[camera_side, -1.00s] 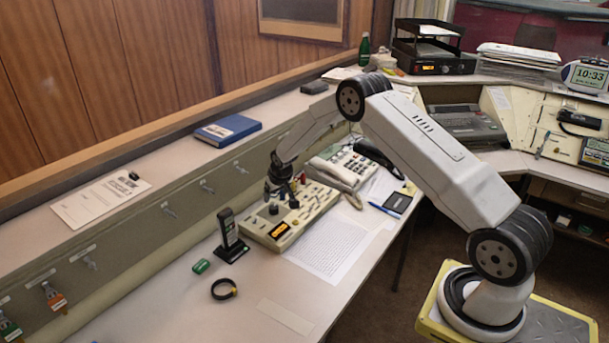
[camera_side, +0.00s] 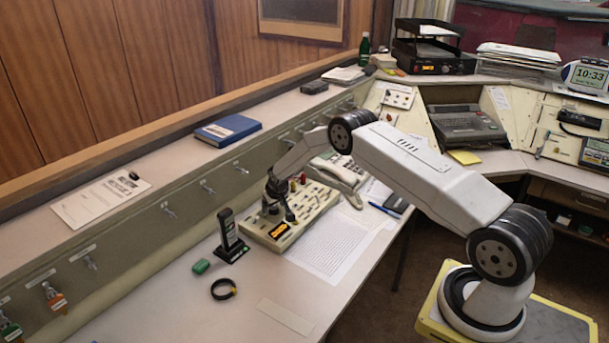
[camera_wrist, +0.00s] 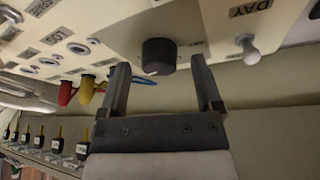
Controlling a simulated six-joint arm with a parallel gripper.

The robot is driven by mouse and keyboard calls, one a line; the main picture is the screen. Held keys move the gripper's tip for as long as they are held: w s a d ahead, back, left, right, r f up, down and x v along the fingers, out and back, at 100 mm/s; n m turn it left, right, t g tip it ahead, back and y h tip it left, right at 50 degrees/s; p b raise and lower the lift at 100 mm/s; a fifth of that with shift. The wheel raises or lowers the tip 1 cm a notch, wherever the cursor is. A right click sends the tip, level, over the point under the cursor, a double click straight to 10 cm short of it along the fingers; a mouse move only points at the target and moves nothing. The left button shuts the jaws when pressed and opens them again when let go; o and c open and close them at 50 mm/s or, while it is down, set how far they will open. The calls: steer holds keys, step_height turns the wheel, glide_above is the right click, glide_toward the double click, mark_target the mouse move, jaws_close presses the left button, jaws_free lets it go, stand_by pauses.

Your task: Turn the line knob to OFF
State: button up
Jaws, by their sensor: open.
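The cream console panel (camera_side: 312,207) lies on the desk, with a lit orange display at its near end. In the wrist view a round black knob (camera_wrist: 158,56) stands on the panel; its label and pointer cannot be read, so I cannot tell its setting. My gripper (camera_wrist: 160,66) is open, one finger on each side of the knob, with visible gaps on both sides. The fingertips are about level with the knob in the picture. In the side view my gripper (camera_side: 279,212) is low over the panel's near part and hides the knob there.
A white toggle switch (camera_wrist: 249,49) by the word DAY is right of the knob. Red (camera_wrist: 65,92) and yellow (camera_wrist: 87,89) plugs stand left. A black handset in a stand (camera_side: 230,236) is beside the panel; a telephone (camera_side: 340,175) is behind. Paper (camera_side: 330,245) lies in front.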

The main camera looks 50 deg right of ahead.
steer(key=shift+f, duration=0.15)
steer(key=shift+c, duration=0.2)
jaws_close()
